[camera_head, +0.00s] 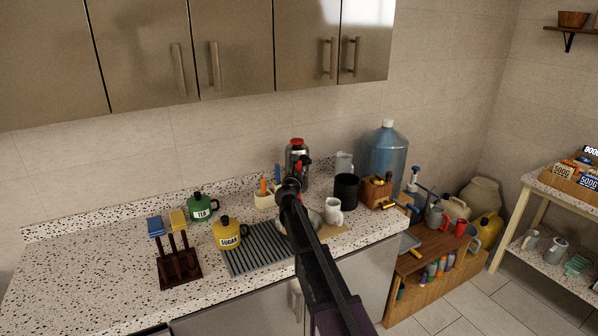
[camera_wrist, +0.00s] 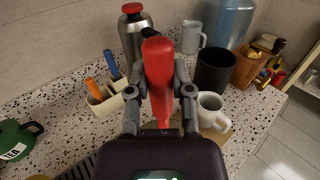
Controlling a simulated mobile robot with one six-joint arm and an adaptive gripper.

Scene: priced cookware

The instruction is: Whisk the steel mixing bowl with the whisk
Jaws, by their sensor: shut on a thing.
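My gripper (camera_wrist: 160,92) is shut on an upright red handle (camera_wrist: 158,62), which I take to be the whisk's. The handle's top rises above the fingers; its lower end and any wires are hidden behind the gripper body. In the head view my gripper (camera_head: 290,188) is over the counter, and my arm hides what it holds. A metallic grey rounded surface, likely the steel mixing bowl (camera_head: 316,217), shows just right of my arm. Most of it is hidden, so I cannot tell whether the whisk is inside it.
A white mug (camera_head: 333,211), black canister (camera_head: 346,190) and steel flask (camera_head: 298,158) stand close around my gripper. A cream utensil holder (camera_head: 264,200) and ribbed drainer (camera_head: 258,250) are to the left. The counter's far left is clear.

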